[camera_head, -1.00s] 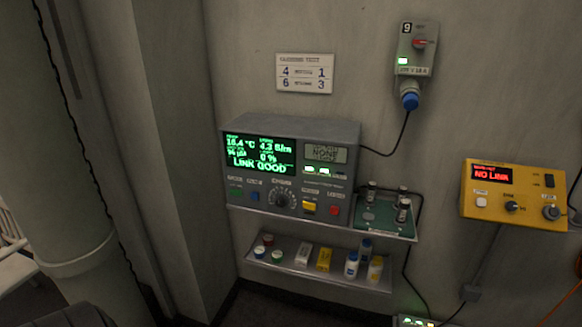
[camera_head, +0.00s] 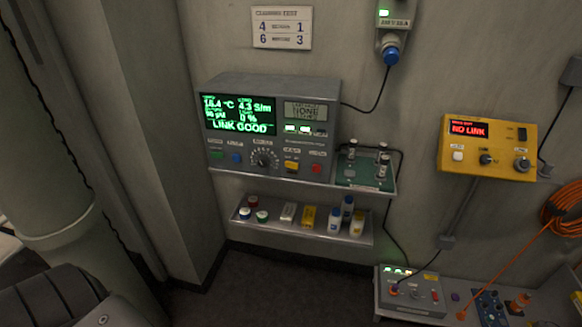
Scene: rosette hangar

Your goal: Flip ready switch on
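I cannot make out a label reading "ready" on any switch. A grey instrument (camera_head: 272,130) on the wall shelf shows "LINK GOOD" in green, with a dial (camera_head: 263,158) and coloured buttons. A low grey box (camera_head: 409,291) at the bottom right has lit green indicators and small controls, too small to read. Neither of my grippers is in view.
A lower shelf (camera_head: 284,222) holds small bottles, cartons and capped jars. A green board (camera_head: 365,172) with posts sits beside the instrument. An orange cable coil (camera_head: 567,209) hangs at the right. A large pipe (camera_head: 38,180) stands at the left. Dark floor lies below the shelves.

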